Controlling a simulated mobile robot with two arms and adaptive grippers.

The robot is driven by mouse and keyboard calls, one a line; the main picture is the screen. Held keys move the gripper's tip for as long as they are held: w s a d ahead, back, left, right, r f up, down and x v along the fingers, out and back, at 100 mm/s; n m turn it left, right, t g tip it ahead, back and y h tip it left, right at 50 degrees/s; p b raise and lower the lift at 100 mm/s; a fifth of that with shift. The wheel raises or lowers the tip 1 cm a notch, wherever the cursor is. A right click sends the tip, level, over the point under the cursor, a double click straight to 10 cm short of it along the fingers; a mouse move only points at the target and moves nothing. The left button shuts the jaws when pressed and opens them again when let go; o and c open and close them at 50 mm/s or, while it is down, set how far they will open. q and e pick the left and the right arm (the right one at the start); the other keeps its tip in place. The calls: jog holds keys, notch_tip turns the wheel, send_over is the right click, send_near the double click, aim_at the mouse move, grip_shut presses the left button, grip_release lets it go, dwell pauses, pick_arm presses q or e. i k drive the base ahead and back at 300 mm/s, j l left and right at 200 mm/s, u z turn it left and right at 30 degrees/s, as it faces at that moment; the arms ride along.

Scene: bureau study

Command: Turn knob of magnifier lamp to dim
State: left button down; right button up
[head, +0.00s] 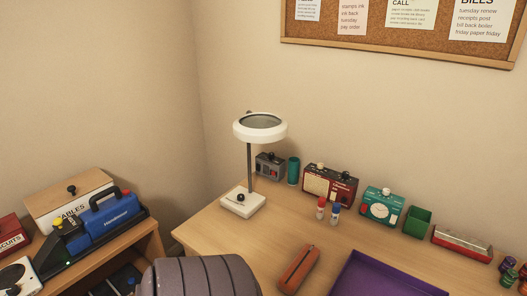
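The magnifier lamp stands upright at the desk's back left corner. Its round white head (260,132) with a dark lens sits on a thin dark post (249,165). Neither of my grippers shows in the head view.
A grey ribbed rounded shape (200,278), like a chair back, stands before the desk (230,240). Behind the lamp are a grey device (270,167) and green cup (293,171). A red radio (330,185), orange case (299,268) and purple tray (385,278) lie right.

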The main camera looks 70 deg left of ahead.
aim_at(240, 197)
jog(key=u, duration=2.25)
